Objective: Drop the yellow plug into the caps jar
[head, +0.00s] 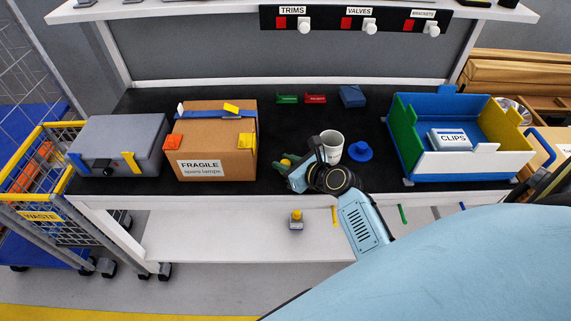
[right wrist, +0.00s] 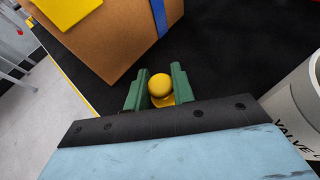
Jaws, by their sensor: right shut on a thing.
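My right gripper (head: 288,164) has green fingers and reaches over the black worktop, to the left of the jar. It is shut on the yellow plug (head: 285,161). In the right wrist view the plug's round yellow head (right wrist: 160,86) shows between the two fingers. The caps jar (head: 332,146) is a white cup that stands upright and open on the worktop, just right of the gripper. Part of it, with lettering that starts "VALVE C", shows at the right edge of the right wrist view (right wrist: 300,100). My left gripper is not in view.
A cardboard box (head: 213,142) marked FRAGILE stands left of the gripper. A blue lid-like disc (head: 360,152) lies right of the jar. A blue, green, yellow and white bin (head: 470,163) holds a CLIPS box (head: 449,140). A grey case (head: 115,140) stands far left.

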